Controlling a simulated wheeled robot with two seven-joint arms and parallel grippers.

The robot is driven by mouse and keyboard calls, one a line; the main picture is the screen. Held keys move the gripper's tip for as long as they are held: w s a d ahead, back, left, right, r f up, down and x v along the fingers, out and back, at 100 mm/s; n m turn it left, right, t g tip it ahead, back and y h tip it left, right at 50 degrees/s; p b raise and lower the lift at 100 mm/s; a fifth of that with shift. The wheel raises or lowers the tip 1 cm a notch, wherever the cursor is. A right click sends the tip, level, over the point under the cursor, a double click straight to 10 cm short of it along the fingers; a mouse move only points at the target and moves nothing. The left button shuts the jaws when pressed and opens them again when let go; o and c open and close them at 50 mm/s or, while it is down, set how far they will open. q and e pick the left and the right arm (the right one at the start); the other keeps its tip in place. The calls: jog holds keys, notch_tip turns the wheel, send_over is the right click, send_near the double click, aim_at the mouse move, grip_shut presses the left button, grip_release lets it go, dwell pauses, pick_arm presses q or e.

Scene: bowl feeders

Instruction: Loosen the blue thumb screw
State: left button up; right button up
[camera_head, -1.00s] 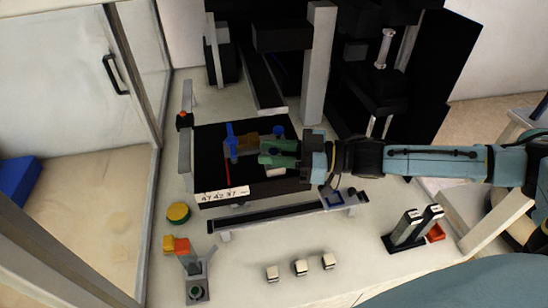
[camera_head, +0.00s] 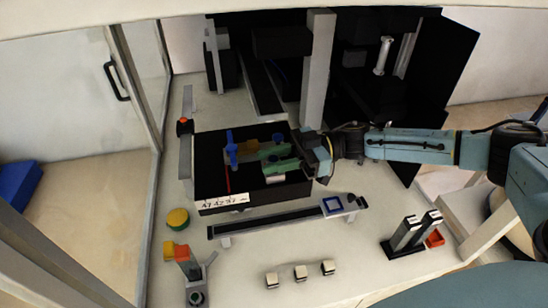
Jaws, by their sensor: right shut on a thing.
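The black feeder block (camera_head: 212,180) stands mid-table with several blue parts on top. My left gripper is out of view.
A dark rail (camera_head: 270,221) lies in front of the block. A glass door (camera_head: 65,100) borders the left.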

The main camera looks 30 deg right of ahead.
jog(key=shift+r, duration=0.15)
jog(key=o, duration=0.9)
jog(key=shift+a, duration=0.1)
jog(key=shift+o, duration=0.2)
jog(key=s+d+b, duration=0.2)
jog(key=d, duration=1.1)
jog(key=shift+d, duration=0.15)
jog(key=shift+s, duration=0.1)
